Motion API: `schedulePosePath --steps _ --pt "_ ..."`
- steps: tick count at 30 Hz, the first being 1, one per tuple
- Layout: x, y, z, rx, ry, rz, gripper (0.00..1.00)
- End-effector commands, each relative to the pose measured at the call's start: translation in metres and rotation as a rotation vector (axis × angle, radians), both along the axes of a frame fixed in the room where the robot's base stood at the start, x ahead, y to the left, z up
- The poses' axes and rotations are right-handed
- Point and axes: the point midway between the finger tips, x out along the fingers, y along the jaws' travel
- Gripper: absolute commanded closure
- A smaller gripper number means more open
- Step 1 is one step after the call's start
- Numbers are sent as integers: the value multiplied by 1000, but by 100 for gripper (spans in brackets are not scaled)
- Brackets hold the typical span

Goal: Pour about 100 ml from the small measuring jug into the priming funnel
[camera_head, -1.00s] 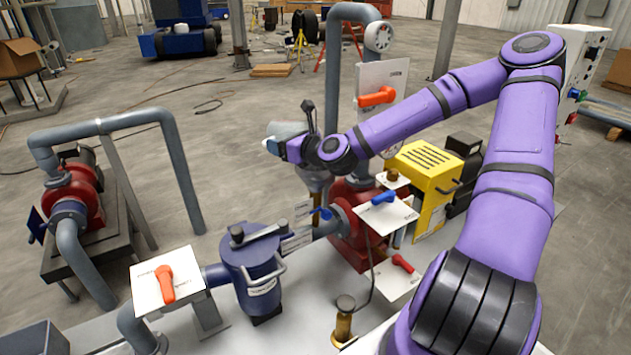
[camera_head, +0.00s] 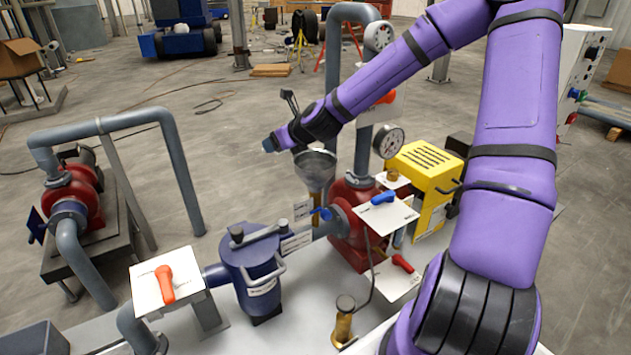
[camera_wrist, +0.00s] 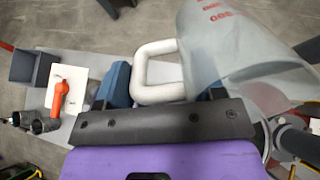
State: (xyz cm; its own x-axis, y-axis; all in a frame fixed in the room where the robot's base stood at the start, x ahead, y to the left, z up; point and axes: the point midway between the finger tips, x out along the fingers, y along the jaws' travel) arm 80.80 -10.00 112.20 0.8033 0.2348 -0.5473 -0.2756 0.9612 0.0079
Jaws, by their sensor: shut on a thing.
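The small measuring jug (camera_wrist: 225,50) is translucent grey with red markings and a white loop handle (camera_wrist: 147,70). It fills the upper right of the wrist view. My gripper (camera_wrist: 165,94) is shut on the handle, with a blue fingertip on each side. In the head view my gripper (camera_head: 272,144) is just above and left of the grey priming funnel (camera_head: 316,163). The jug is mostly or wholly hidden behind the gripper there, so its tilt and any flow cannot be told. The liquid level is not visible.
A grey vertical pipe with a pressure gauge (camera_head: 388,141) stands right of the funnel. A blue strainer pot (camera_head: 250,265), an orange-handled valve plate (camera_head: 166,283) and a blue-handled valve (camera_head: 383,198) are lower down. The floor left of the funnel is open.

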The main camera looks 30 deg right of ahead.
Motion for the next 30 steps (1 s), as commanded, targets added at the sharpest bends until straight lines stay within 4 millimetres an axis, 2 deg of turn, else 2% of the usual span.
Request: schedulePosePath --steps 30 --pt "1 0 -1 -15 34 0 78"
